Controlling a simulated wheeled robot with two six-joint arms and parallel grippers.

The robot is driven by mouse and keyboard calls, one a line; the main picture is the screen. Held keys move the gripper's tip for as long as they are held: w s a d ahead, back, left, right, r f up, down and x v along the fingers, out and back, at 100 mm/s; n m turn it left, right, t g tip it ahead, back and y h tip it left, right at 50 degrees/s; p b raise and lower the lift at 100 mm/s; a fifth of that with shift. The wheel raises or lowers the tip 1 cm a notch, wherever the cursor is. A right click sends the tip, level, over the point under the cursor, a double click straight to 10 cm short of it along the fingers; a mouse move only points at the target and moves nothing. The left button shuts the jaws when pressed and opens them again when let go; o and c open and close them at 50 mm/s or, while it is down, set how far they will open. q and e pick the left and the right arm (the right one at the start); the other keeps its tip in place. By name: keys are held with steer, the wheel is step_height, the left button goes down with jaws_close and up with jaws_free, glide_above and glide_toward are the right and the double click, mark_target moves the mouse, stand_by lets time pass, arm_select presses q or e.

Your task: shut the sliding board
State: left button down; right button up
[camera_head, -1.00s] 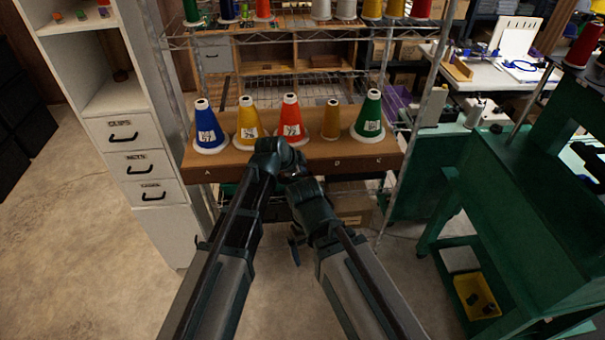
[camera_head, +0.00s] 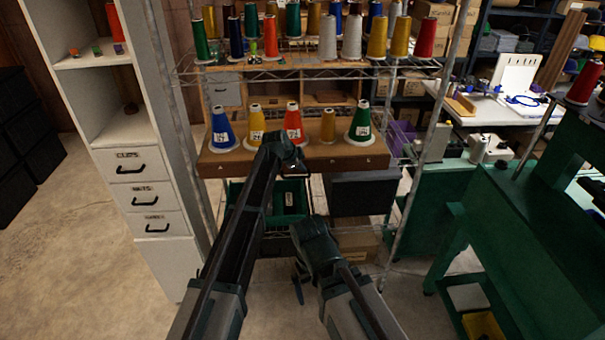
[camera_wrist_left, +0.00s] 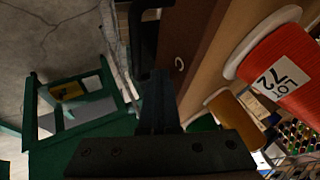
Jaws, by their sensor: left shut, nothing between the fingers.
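The sliding board (camera_head: 335,158) is a brown wooden board with a dark front edge on the wire rack. Several thread cones stand upright on it, among them a blue cone (camera_head: 222,130), a red-orange cone (camera_head: 293,124) and a green cone (camera_head: 360,122). My left gripper (camera_head: 292,155) is shut and empty at the board's front edge, below the red-orange cone. In the left wrist view its fingers (camera_wrist_left: 157,85) are close to the board's dark front face (camera_wrist_left: 190,45); contact is unclear. My right gripper (camera_head: 298,285) hangs lower, clear of the board; its jaws are unclear.
A green bin (camera_head: 290,200) and a dark box (camera_head: 362,192) sit below the board. A white drawer cabinet (camera_head: 145,195) stands at left and a green bench (camera_head: 530,190) at right. More cones fill the upper shelf. The floor at front left is clear.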

arm_select(q)
steer(key=shift+w+r, duration=0.1)
steer(key=shift+w, duration=0.3)
arm_select(e)
steer(key=shift+s, duration=0.1)
arm_select(q)
steer(key=shift+s, duration=0.1)
steer(key=shift+s+d, duration=0.1)
steer(key=shift+s, duration=0.45)
steer(key=s, duration=0.3)
steer(key=p+v, duration=0.8)
steer(key=v, duration=0.2)
steer(key=shift+s, duration=0.15)
arm_select(e)
step_height(320, 180, up, 8)
steer(key=a, duration=0.1)
steer(key=shift+a, duration=0.1)
